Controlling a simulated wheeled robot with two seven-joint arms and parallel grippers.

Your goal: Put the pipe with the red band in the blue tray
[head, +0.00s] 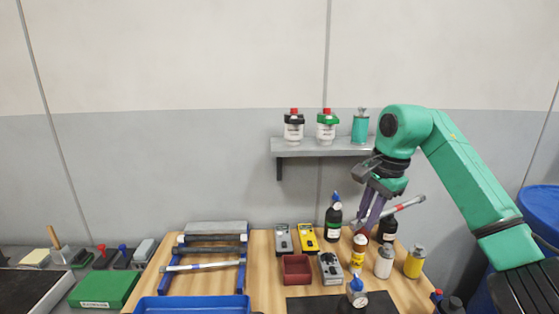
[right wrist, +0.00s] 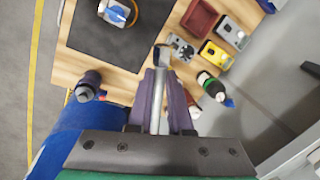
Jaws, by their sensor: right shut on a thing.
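The pipe with the red band (head: 410,203) is a grey tube held in the air above the right part of the table, slightly tilted in the head view. My right gripper (head: 370,214) is shut on it with its purple fingers. In the right wrist view the pipe (right wrist: 158,105) runs between the fingers. The blue tray (head: 190,304) is at the table's front left, cut off by the picture's lower edge; the part that shows looks empty. It is well left of the gripper. My left gripper is not in view.
A blue rack (head: 241,279) behind the tray holds other pipes, one with a blue band (head: 203,266). Several bottles (head: 384,261), a red bin (head: 296,268) and meters (head: 306,237) stand below the gripper and left of it. A wall shelf (head: 325,147) is behind.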

